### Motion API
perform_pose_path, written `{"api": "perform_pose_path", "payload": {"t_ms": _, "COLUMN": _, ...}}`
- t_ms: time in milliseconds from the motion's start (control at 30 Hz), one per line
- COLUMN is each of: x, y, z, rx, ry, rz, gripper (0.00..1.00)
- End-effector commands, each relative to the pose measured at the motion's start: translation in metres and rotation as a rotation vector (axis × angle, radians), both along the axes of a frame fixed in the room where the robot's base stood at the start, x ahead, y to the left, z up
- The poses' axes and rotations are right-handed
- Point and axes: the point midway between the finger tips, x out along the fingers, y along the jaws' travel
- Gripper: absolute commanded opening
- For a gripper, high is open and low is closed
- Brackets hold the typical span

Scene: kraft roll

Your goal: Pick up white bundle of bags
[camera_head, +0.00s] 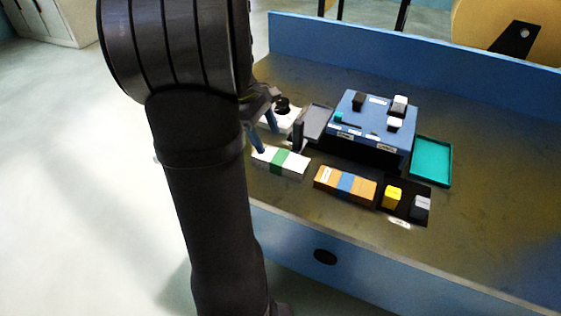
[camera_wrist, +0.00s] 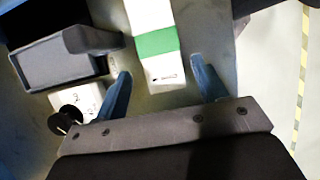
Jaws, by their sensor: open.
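The white bundle of bags (camera_head: 293,166) has a green band around its middle and lies on the bench near its front edge. In the wrist view the bundle (camera_wrist: 149,14) runs away from my gripper, its near end between the two blue fingers. My gripper (camera_head: 266,133) is open and empty, at the bundle's left end in the head view. In the wrist view my gripper (camera_wrist: 160,70) has a finger on each side of the bundle, with gaps. I cannot tell how far above the bench the fingertips are.
A grey holder (camera_wrist: 60,58) stands close beside the left finger. A kraft bundle with a blue band (camera_head: 327,178) lies to the right. Behind are a blue-topped box (camera_head: 372,115) and a teal tray (camera_head: 432,160). A black tray holds yellow (camera_head: 392,197) and grey (camera_head: 421,207) blocks.

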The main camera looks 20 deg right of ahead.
Motion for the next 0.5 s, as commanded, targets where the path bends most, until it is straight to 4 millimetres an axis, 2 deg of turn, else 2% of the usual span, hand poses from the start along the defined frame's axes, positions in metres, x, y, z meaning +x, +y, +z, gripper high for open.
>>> {"api": "perform_pose_path", "payload": {"t_ms": 267, "x": -0.008, "y": -0.009, "z": -0.018, "rx": 0.000, "ry": 0.001, "rz": -0.003, "gripper": 0.65}}
{"api": "perform_pose_path", "payload": {"t_ms": 500, "x": -0.022, "y": -0.024, "z": -0.047, "rx": 0.001, "ry": 0.001, "rz": -0.002, "gripper": 0.65}}
